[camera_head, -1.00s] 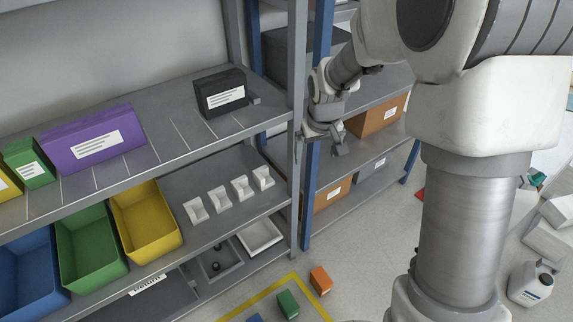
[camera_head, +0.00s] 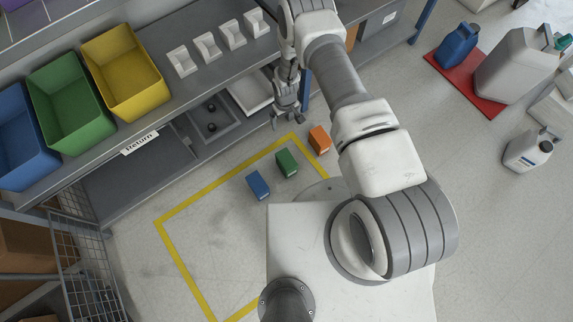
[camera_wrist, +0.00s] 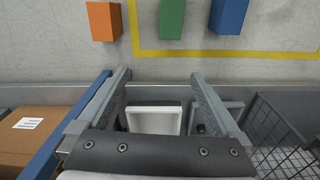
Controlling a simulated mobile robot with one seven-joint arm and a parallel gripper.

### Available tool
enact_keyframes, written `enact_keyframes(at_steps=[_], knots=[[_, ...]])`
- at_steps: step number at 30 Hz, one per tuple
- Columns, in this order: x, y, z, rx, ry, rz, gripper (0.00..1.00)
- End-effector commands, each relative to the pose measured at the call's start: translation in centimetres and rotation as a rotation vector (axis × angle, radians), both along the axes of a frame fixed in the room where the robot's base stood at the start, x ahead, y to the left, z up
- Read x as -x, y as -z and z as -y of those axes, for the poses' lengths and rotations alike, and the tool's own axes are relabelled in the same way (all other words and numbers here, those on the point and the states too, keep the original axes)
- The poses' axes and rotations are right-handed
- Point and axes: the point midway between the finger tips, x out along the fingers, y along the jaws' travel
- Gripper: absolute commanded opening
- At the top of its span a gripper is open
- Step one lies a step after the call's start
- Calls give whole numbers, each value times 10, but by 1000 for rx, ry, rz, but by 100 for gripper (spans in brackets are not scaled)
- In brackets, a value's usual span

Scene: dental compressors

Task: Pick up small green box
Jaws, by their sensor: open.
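The small green box (camera_head: 287,162) lies on the floor inside the yellow-taped area, between a blue box (camera_head: 258,185) and an orange box (camera_head: 319,139). In the wrist view the green box (camera_wrist: 171,18) is at the top middle, cut by the frame edge and beyond the fingertips. My gripper (camera_head: 288,120) hangs near the shelf's front edge, apart from the green box. In the wrist view my gripper (camera_wrist: 159,77) has its two fingers wide apart with nothing held between them.
The grey shelf (camera_head: 110,192) holds a yellow bin (camera_head: 150,85), a green bin, a blue bin and several white holders. A white tray (camera_head: 249,92) sits on the lower level. A wire basket (camera_head: 80,255) is at lower left. Floor inside the yellow tape (camera_head: 180,258) is largely clear.

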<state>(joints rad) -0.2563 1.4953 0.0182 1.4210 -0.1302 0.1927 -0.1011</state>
Motion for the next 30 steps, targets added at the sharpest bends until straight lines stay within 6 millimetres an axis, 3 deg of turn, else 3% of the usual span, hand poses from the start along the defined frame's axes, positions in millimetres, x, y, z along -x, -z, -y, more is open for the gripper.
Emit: enact_keyframes(at_steps=[1, 4, 10, 24, 30], knots=[[12, 27, 0, 1, -10, -12, 100], [29, 57, 0, 3, -23, -25, 100], [44, 88, 1, 3, -34, -35, 100], [45, 184, 1, 3, -34, -35, 100], [44, 204, 1, 2, -34, -34, 100]])
